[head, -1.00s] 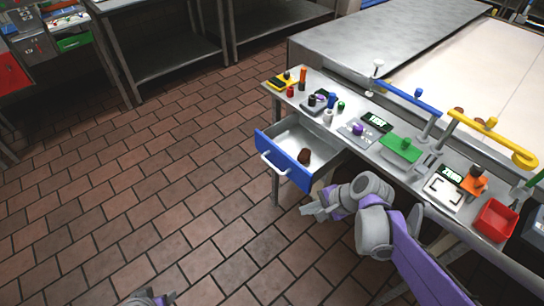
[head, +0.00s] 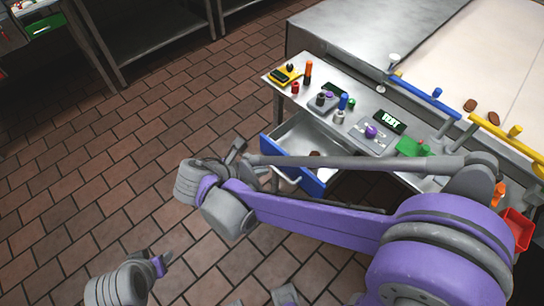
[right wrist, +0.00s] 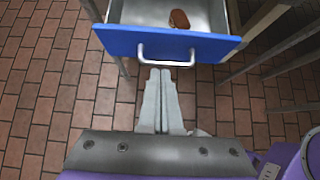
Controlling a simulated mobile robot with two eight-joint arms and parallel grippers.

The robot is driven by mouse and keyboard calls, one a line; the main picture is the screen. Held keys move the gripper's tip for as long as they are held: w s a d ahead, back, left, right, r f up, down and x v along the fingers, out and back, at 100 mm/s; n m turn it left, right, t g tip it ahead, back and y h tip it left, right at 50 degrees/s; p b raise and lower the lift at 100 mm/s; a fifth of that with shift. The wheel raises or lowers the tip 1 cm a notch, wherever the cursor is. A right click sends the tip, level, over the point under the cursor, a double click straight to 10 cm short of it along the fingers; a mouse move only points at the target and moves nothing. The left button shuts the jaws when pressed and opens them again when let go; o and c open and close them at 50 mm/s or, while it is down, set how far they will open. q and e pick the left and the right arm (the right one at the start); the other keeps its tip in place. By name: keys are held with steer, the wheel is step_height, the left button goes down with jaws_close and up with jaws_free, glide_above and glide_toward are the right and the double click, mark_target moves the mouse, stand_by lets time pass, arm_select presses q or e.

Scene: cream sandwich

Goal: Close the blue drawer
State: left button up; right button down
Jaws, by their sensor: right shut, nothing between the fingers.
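The blue drawer (head: 313,183) stands pulled out of the steel workbench in the head view. My right arm crosses in front and hides part of its blue front and handle. In the right wrist view the blue drawer front (right wrist: 118,42) and its pale handle (right wrist: 166,64) are at the top, with the open tray behind. My right gripper (right wrist: 161,74) is shut and empty, its fingertips pointing at the handle; I cannot tell whether they touch it. It also shows in the head view (head: 238,152) at the drawer's outer side. My left gripper (head: 162,263) is low on the left, away from the drawer.
A brown item (right wrist: 180,19) lies in the drawer. The workbench top (head: 375,105) holds several small coloured parts and devices, with a red bin (head: 516,230) at the right. The brick floor (head: 130,175) left of the drawer is clear.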

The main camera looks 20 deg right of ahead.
mark_target(286, 167)
arm_select(q)
steer(key=shift+s+f, duration=0.25)
steer(key=shift+s, duration=0.1)
arm_select(e)
steer(key=x, duration=0.9)
steer(key=shift+s+d+f, duration=0.1)
steer(key=shift+d+f, duration=0.1)
steer(key=shift+d, duration=0.2)
steer(key=w+d, duration=0.2)
steer(key=d, duration=0.3)
steer(key=w+d+b, duration=0.1)
steer(key=w+d, duration=0.1)
steer(key=d, duration=0.3)
steer(key=w+d+b, duration=0.1)
steer(key=w+d, duration=0.1)
steer(key=d, duration=0.4)
steer(key=shift+w, duration=0.3)
arm_select(q)
steer(key=shift+s+f, duration=0.25)
steer(key=shift+f, duration=0.8)
arm_select(e)
steer(key=shift+d+r, duration=0.1)
steer(key=shift+w+d, duration=0.1)
arm_select(q)
steer(key=shift+r, duration=0.1)
arm_select(e)
steer(key=shift+r, duration=0.2)
